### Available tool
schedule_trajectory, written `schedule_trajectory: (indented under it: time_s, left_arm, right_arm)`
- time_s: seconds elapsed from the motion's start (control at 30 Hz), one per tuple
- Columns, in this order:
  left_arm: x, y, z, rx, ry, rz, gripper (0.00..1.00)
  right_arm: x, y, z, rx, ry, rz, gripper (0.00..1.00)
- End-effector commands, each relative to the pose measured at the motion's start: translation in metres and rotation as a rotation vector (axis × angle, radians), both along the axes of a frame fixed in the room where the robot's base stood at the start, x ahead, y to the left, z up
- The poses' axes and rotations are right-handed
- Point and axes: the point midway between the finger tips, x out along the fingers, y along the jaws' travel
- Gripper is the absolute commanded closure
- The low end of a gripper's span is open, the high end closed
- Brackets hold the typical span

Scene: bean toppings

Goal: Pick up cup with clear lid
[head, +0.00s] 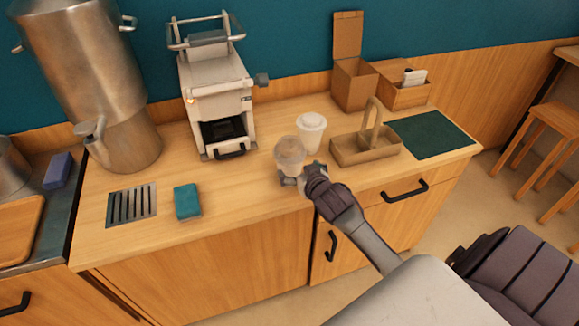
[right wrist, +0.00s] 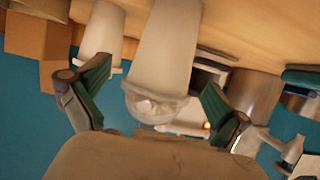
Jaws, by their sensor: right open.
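The cup with the clear lid (head: 289,153) stands on the wooden counter in the head view. In the right wrist view it appears upside down as a white cup (right wrist: 165,45) with a clear domed lid (right wrist: 155,108). My right gripper (head: 299,178) is at the cup's near right side. In the wrist view, the open fingers of the right gripper (right wrist: 155,80) lie on either side of the cup, with gaps showing near the lid. A second cup with a white lid (head: 311,130) stands just behind and to the right. My left gripper is not in view.
A coffee machine (head: 215,95) stands behind and left of the cups. A cardboard carrier (head: 365,152) is close on the right, with a green mat (head: 432,135) beyond it. A sponge (head: 187,201) and drain grate (head: 131,206) lie left. The counter's front edge is near.

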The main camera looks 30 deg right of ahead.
Motion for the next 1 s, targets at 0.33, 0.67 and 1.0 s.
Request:
schedule_trajectory:
  time_s: [0.33, 0.67, 1.0]
  left_arm:
    - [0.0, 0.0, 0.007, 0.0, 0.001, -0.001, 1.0]
    - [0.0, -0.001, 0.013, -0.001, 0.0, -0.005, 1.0]
    - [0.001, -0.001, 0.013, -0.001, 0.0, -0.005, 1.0]
  right_arm:
    - [0.024, -0.003, -0.01, -0.001, 0.001, 0.0, 0.0]
    - [0.057, -0.006, -0.027, -0.001, 0.0, 0.002, 0.0]
    - [0.059, -0.006, -0.029, -0.001, 0.001, 0.002, 0.1]
